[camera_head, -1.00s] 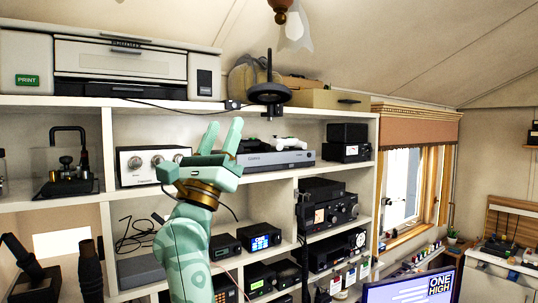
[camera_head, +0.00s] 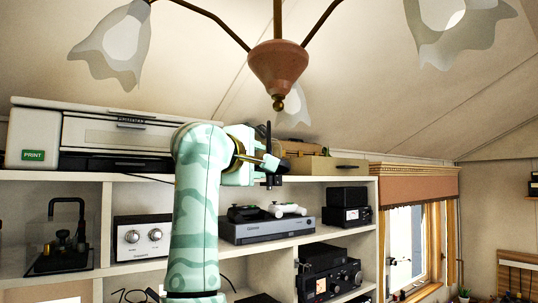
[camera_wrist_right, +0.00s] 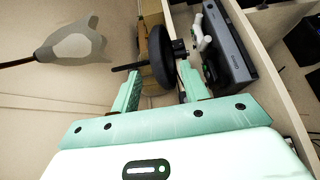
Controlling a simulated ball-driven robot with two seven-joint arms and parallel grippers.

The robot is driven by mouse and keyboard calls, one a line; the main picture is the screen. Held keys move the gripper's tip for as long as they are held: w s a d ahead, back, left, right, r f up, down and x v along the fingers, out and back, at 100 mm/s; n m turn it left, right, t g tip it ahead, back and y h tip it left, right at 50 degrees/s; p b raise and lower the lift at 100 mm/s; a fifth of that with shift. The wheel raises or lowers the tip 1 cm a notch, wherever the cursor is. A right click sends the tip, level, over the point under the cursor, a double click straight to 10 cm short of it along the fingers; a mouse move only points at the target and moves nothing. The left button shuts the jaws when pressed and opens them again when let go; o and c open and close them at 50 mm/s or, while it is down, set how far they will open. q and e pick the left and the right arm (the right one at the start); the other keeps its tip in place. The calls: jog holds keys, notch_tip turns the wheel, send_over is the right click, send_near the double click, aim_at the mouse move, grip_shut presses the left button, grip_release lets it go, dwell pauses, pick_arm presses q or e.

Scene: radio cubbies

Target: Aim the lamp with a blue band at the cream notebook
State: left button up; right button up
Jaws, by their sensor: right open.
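A black lamp-like fixture with a round disc and a thin rod stands at the top shelf's front edge; its disc (camera_wrist_right: 160,60) shows in the right wrist view. In the head view only its dark upright rod (camera_head: 269,140) shows beside my gripper. I see no blue band on it. My right gripper (camera_head: 268,165) is open at this fixture. In the wrist view, the fingers of the right gripper (camera_wrist_right: 160,88) lie on either side of the disc's near edge; contact cannot be told. The cream notebook is not in view. My left gripper is not in view.
A white printer (camera_head: 110,140) and a tan case (camera_head: 300,150) stand on the shelf top. A grey console (camera_head: 262,228) with controllers sits on the shelf below. A chandelier (camera_head: 278,68) hangs above. A window (camera_head: 405,245) is at the right.

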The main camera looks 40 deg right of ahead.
jog(key=p+x, duration=0.2)
jog(key=x, duration=0.3)
jog(key=shift+d+r, duration=0.1)
jog(key=shift+r, duration=0.05)
jog(key=shift+w+d+f, duration=0.2)
jog(key=shift+w+d, duration=0.2)
jog(key=shift+d, duration=0.25)
grip_shut()
